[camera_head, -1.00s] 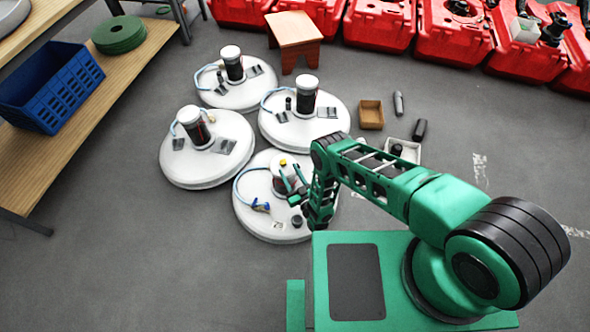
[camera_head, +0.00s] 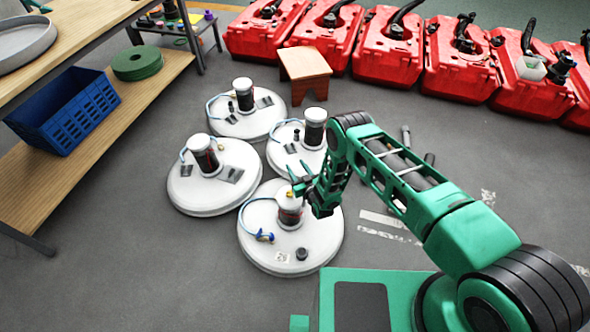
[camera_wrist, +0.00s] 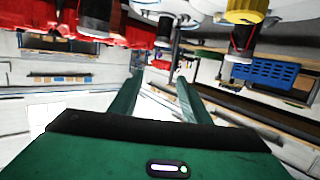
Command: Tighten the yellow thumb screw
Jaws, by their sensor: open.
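The yellow thumb screw (camera_head: 290,193) is a small yellow spot at the top of the canister (camera_head: 290,211) on the front white round tank (camera_head: 262,258). My gripper (camera_head: 301,178) is open and empty beside the top of that canister, slightly above and right of the screw. In the wrist view my two green fingers (camera_wrist: 160,80) are spread apart with nothing between them. A yellow knob (camera_wrist: 246,11), apparently the screw, is cut off by the top edge there, to the right of the fingers and outside them. Contact is not visible.
Three similar white tanks (camera_head: 215,190) stand close behind and left. A wooden stool (camera_head: 305,65) and red tanks (camera_head: 388,55) are at the back. A shelf with a blue crate (camera_head: 66,115) is left. Floor in the left foreground is clear.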

